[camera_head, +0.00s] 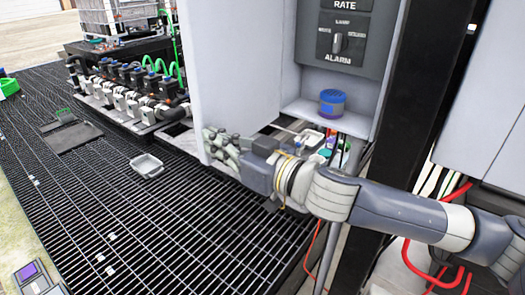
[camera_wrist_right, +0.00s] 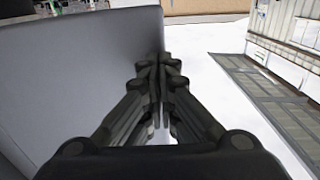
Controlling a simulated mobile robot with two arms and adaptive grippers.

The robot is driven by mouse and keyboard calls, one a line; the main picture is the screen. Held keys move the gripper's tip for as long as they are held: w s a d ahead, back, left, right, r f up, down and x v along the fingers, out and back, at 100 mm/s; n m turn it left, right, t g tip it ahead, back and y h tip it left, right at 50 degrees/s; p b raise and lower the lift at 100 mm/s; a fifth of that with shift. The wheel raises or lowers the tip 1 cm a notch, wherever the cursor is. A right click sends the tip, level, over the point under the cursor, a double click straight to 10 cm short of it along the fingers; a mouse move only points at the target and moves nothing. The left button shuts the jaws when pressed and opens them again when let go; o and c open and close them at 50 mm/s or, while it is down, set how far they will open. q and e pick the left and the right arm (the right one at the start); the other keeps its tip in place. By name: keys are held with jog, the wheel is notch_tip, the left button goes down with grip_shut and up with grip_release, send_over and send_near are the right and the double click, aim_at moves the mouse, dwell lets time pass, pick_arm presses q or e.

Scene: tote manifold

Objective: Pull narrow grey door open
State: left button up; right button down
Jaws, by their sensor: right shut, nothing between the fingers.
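The narrow grey door (camera_head: 235,70) stands swung out from the grey cabinet, with the cabinet's inside showing to its right. It fills the left of the right wrist view (camera_wrist_right: 75,85). My left gripper is not in view.
An alarm panel (camera_head: 342,37) with a knob is in the cabinet, above a shelf with a blue jar (camera_head: 332,103). A small tray (camera_head: 146,165) lies on the black grating (camera_head: 180,230), which is mostly clear. Pipes with valves (camera_head: 130,90) stand at the back left. Red cables hang lower right.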

aim_at(196, 137)
jog(key=w+a, duration=0.1)
jog(key=w+a+m+t+h, duration=0.1)
jog(key=a, duration=0.1)
jog(key=w+a+m+t+h+b, duration=0.1)
jog(key=a, duration=0.1)
jog(key=shift+a, duration=0.1)
jog(key=shift+x, duration=0.95)
jog(key=shift+f, duration=0.1)
